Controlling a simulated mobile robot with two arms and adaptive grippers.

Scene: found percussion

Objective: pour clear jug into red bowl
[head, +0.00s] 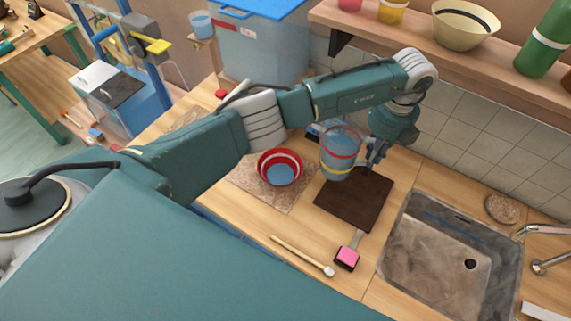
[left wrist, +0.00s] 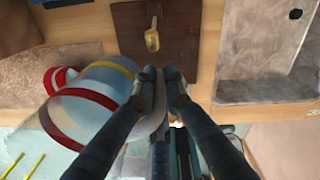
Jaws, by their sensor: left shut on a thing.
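The clear jug (head: 338,148), with a red band and a yellow band, is behind and to the right of the red bowl in the head view. It looks close to upright, with bluish contents. My left gripper (head: 374,155) is shut on its handle side; the left wrist view shows the fingers (left wrist: 158,76) closed there, with the jug (left wrist: 88,100) at their left. The red bowl (head: 280,167) stands on a patterned mat, apart from the jug, with a pale blue area inside. Part of the bowl (left wrist: 52,78) shows behind the jug. My right gripper is out of view.
A dark board (head: 350,205) lies right of the bowl. A pink-headed brush (head: 347,258) and a wooden mallet (head: 300,256) lie near the front edge. The sink (head: 450,255) is at right. A shelf (head: 400,32) with bowls and bottles overhangs the back.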

